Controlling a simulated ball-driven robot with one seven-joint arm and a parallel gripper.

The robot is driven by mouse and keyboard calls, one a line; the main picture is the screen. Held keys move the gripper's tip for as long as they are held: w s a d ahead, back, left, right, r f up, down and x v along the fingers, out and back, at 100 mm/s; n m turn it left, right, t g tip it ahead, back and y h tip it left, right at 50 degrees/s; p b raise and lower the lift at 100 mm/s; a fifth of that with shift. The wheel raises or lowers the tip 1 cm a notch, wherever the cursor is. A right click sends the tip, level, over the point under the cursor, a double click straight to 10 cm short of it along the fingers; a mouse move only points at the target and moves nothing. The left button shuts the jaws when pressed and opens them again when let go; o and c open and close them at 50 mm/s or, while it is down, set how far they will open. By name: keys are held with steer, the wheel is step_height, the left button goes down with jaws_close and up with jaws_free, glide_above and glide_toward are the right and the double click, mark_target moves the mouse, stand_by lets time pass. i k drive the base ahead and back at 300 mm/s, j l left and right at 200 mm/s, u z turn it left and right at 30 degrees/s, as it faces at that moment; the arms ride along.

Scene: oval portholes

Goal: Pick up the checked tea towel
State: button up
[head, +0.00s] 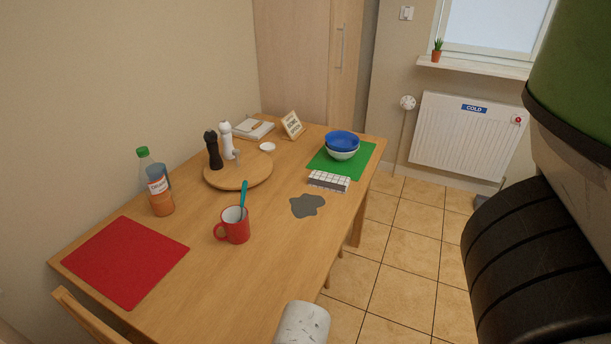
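The checked tea towel (329,181) lies folded on the wooden table in the head view. It is white with dark lines and a greyish front edge. It sits near the table's right edge, just in front of the green placemat (361,157) and behind a grey, flat, irregular patch (307,205). Nothing covers it. I see no gripper fingers in this view, so my gripper's place relative to the towel cannot be told.
The table (262,285) holds a red mug (236,229) with a teal-handled utensil, stacked bowls (342,149), a round board (247,176) with mills, a bottle (158,192) and a red placemat (126,259). A white scuffed shape (302,325) overlaps the table's front edge. Tiled floor lies right.

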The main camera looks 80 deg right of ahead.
mark_target(318, 178)
steer(key=z, duration=1.75)
